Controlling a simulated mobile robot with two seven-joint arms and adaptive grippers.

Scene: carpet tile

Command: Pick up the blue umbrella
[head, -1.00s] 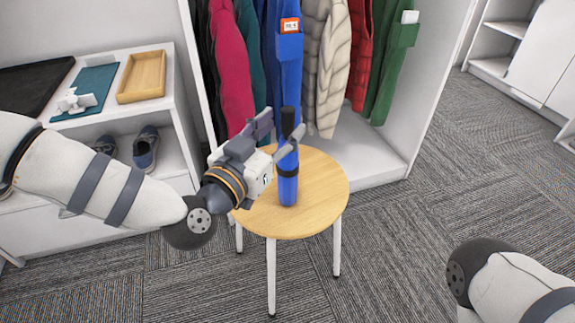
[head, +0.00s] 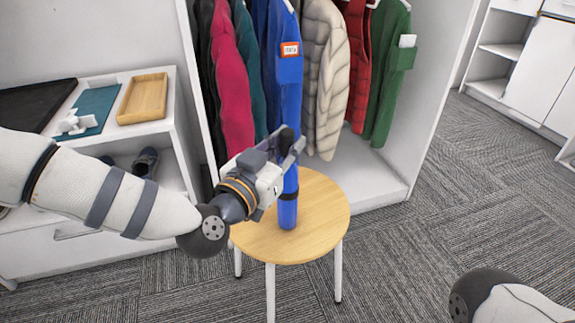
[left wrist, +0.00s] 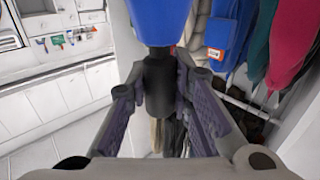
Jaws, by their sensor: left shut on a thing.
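The blue umbrella (head: 288,210) is folded and upright, its lower end over the round wooden table (head: 325,215); it appears to be standing on the top. Its black handle points up. My left gripper (head: 285,150) is shut on the upper part of the umbrella, at the handle. In the left wrist view the black handle (left wrist: 158,88) lies between the two fingers, with the blue body (left wrist: 160,22) beyond them. The fingers partly hide the handle in the head view. My right gripper is out of view; only part of that arm shows at the lower right.
An open white wardrobe with hanging coats (head: 325,60) stands right behind the table. A white shelf unit at left holds a wooden tray (head: 143,98), a teal mat (head: 95,108) and shoes (head: 145,162). Carpet (head: 440,210) to the right is clear.

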